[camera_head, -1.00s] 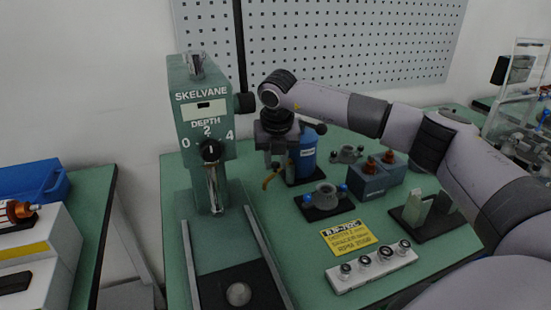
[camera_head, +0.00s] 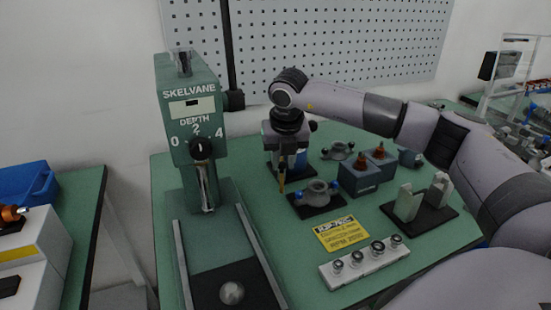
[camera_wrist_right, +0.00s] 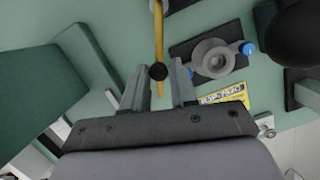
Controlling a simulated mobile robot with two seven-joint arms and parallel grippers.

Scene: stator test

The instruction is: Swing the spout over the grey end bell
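The spout (camera_head: 281,183) is a thin yellow-orange tube below my right gripper, in front of the blue can (camera_head: 302,160). The grey end bell (camera_head: 320,190) is a round flanged part with a central hole, on a black pad with blue knobs. In the wrist view the end bell (camera_wrist_right: 213,57) lies right of the spout, which is beside it, not above it. My right gripper (camera_wrist_right: 160,72) has its fingers apart, one on either side of the spout tip; contact is unclear. My left gripper is not in view.
A green press (camera_head: 190,110) with rails stands left. A blue-grey block (camera_head: 366,178) with orange-brown tops, another grey part (camera_head: 338,151), a yellow label (camera_head: 343,233), a white strip (camera_head: 362,264) with several round pieces and a black stand (camera_head: 425,216) lie to the right.

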